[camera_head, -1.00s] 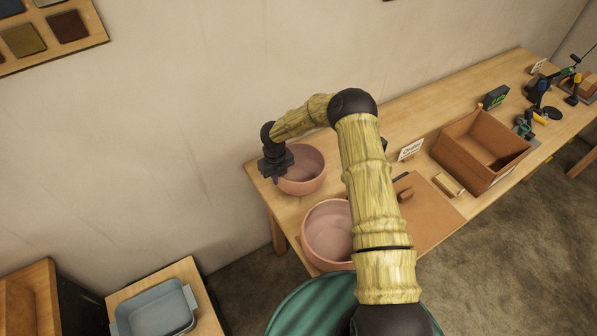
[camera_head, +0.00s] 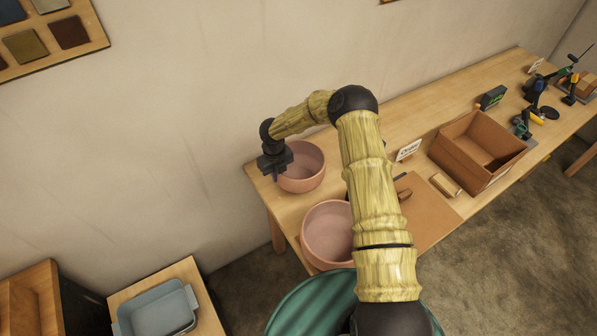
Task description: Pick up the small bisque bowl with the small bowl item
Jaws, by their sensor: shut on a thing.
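Two pinkish bisque bowls stand at the left end of the long wooden table. The farther, smaller-looking bowl (camera_head: 305,172) is near the table's far left corner. The nearer, larger-looking bowl (camera_head: 326,235) is at the front edge, partly hidden by my arm. My gripper (camera_head: 278,176) is at the left rim of the farther bowl, pointing down, and is shut on that rim. The fingertips are too small to see clearly. The farther bowl looks upright and at table level; whether it is clear of the tabletop I cannot tell.
A brown open box (camera_head: 468,150) stands on the table (camera_head: 413,118) to the right, with a small white sign (camera_head: 408,150) beside it. A brown board (camera_head: 432,213) lies in front. Several tools are farther right. A grey-blue tray (camera_head: 157,312) sits on a separate low stand.

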